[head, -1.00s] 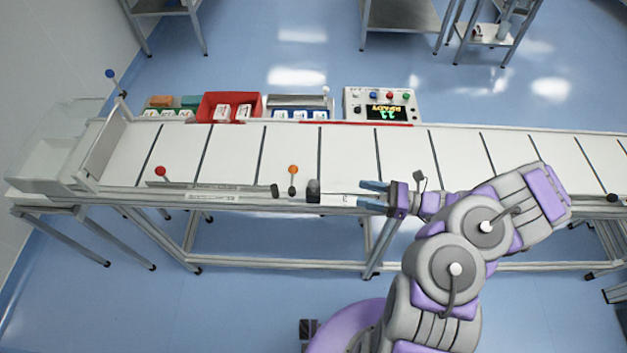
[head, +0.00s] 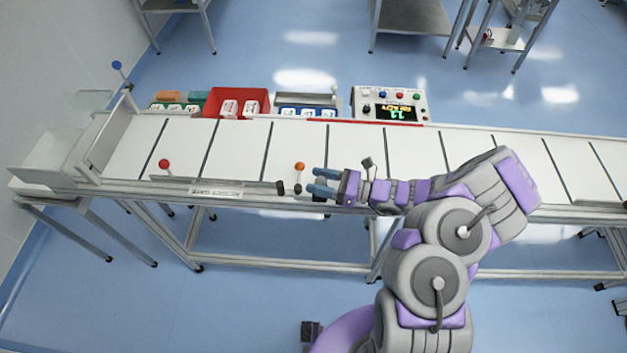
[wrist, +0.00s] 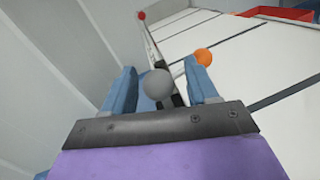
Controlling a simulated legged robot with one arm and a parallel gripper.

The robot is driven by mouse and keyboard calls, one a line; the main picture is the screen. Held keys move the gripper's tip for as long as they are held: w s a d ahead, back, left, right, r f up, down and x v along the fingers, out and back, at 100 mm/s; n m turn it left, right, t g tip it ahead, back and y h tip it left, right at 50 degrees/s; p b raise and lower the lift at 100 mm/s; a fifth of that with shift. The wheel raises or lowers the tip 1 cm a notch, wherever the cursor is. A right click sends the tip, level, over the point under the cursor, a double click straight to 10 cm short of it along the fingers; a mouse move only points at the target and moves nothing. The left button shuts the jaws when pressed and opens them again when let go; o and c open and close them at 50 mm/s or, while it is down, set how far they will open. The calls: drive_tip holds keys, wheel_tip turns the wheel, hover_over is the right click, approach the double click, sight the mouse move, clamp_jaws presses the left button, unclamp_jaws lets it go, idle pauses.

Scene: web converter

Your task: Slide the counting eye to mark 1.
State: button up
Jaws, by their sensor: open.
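What looks like the counting eye, a dark block (head: 319,196) on the conveyor's front edge, is mostly hidden under my gripper in the head view. In the wrist view a grey round knob (wrist: 158,84) stands between my fingers; I take it to be its handle. My gripper (head: 318,181) is open, pointing left along the front edge, with a blue finger on each side of the knob in the wrist view (wrist: 161,78). Contact cannot be told. A rail with a small label strip (head: 213,190) lies further left. I cannot read mark 1.
An orange-knobbed lever (head: 299,167) stands just left of my fingertips, and a red-knobbed lever (head: 164,163) further left. A control box (head: 391,104) with a lit display, a red bin (head: 234,103) and a blue tray (head: 305,102) are behind the belt.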

drive_tip(key=shift+x, duration=0.9)
clamp_jaws()
